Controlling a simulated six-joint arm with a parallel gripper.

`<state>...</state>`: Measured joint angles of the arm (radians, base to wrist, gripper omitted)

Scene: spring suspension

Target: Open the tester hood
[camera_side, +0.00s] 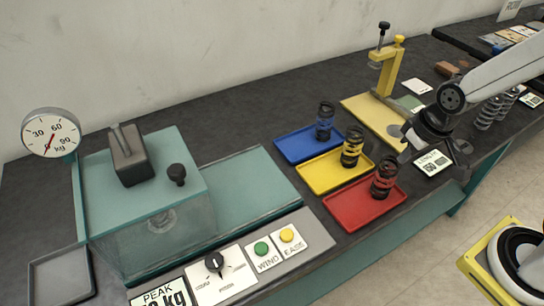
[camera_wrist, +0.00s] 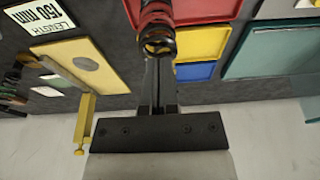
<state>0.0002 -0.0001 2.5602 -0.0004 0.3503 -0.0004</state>
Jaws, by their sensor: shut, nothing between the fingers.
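The tester hood (camera_side: 150,235) is a see-through teal box at the left of the bench in the side view. It is down over a dim round part inside it. A black knob (camera_side: 177,174) stands on its top near the right edge, and a dark grey block (camera_side: 128,155) sits on top too. My gripper (camera_side: 406,150) is at the right, above the bench and far from the hood. In the wrist view my gripper (camera_wrist: 158,98) points down with its fingers shut and empty. The red-banded spring (camera_wrist: 157,30) shows just past the fingertips there; contact cannot be told.
Blue (camera_side: 291,146), yellow (camera_side: 322,178) and red (camera_side: 345,211) trays each hold a dark spring between hood and gripper. A yellow clamp stand (camera_side: 388,75) rises behind. A dial (camera_side: 50,132) stands left of the hood; a control panel (camera_side: 222,277) lies in front.

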